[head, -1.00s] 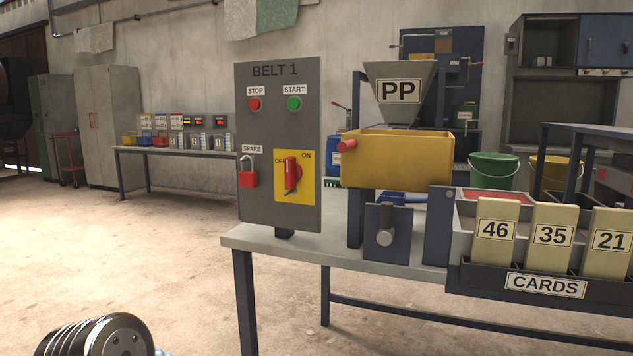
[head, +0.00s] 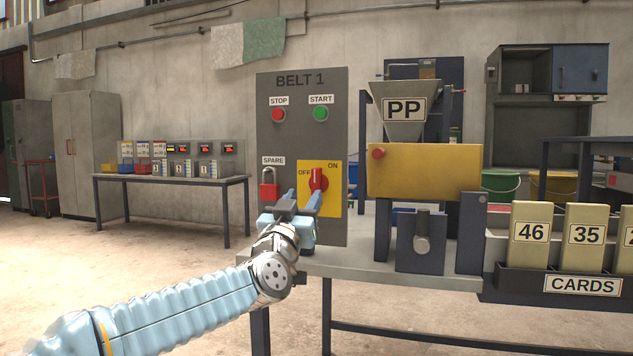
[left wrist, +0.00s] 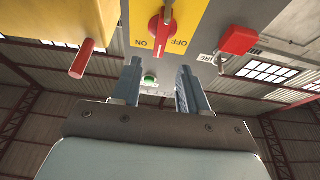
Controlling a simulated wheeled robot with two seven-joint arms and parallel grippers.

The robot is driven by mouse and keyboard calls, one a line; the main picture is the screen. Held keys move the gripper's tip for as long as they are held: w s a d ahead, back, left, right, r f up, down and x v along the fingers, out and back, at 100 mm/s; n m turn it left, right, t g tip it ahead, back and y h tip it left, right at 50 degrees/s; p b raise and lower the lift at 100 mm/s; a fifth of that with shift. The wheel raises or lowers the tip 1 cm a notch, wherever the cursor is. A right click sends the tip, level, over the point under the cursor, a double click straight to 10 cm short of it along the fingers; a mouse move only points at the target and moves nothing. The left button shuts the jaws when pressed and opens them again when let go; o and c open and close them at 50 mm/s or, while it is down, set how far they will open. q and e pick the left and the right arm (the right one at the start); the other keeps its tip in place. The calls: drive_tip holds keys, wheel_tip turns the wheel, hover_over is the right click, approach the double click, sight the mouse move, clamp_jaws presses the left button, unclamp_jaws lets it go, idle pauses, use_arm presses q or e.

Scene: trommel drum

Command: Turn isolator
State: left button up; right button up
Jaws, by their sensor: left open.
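The isolator is a red rotary handle (head: 318,180) on a yellow plate (head: 332,202) marked OFF and ON, low on the grey BELT 1 panel (head: 300,140). Its grip stands roughly upright; which mark it is set to is unclear. My left gripper (head: 304,194) is open in front of the plate, just below and left of the handle in the head view. In the left wrist view, the handle (left wrist: 158,38) shows upside down beyond the gap between the open fingers (left wrist: 158,82), with nothing between them. My right gripper is not in view.
A red padlock (head: 268,188) hangs under SPARE, left of the plate. The STOP button (head: 278,114) and START button (head: 320,113) are above. A yellow box (head: 425,171) with a red knob (head: 378,153) stands close to the right. The bench (head: 350,262) lies below.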

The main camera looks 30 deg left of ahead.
sight(314, 179)
use_arm(q)
drive_tip(key=p+x, duration=0.1)
drive_tip(key=x, duration=0.6)
drive_tip(key=shift+w+a, duration=0.1)
drive_tip(key=shift+w, duration=0.3)
clamp_jaws()
